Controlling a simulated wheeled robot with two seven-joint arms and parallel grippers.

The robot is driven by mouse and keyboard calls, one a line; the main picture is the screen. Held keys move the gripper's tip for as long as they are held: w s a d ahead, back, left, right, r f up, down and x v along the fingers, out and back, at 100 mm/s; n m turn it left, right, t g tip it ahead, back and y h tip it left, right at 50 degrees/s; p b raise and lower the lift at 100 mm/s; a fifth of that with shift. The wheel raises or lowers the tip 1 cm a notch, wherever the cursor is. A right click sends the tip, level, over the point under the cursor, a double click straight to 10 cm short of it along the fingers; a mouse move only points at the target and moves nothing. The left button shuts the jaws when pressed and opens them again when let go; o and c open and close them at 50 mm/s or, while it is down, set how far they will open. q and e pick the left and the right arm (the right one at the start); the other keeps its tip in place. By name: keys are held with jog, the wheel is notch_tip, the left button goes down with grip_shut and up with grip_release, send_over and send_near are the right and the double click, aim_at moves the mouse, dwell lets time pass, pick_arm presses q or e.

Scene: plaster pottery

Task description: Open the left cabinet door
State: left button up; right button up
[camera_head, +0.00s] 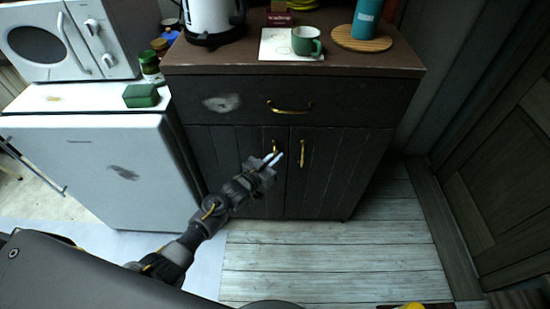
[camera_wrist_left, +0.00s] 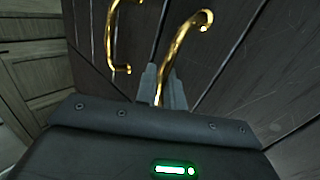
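The left cabinet door (camera_head: 226,165) is dark wood and sits flush beside the right cabinet door (camera_head: 335,170); it looks closed. Its brass handle (camera_head: 275,146) is upright near the middle seam and also shows in the left wrist view (camera_wrist_left: 184,38). My left gripper (camera_head: 272,159) is at the lower part of this handle. In the left wrist view, its fingers (camera_wrist_left: 161,92) are close together on either side of the handle bar, with little gap showing. The exact contact is partly hidden. My right gripper is not in view.
The right door's handle (camera_head: 302,153) is close beside my left gripper. A drawer handle (camera_head: 290,107) is above. A white fridge (camera_head: 100,165) stands left of the cabinet. The cabinet top holds a green mug (camera_head: 306,41) and a kettle. Wooden floor (camera_head: 330,260) in front is clear.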

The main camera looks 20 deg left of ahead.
pick_arm(q)
grip_shut()
jog(key=shift+s, duration=0.1)
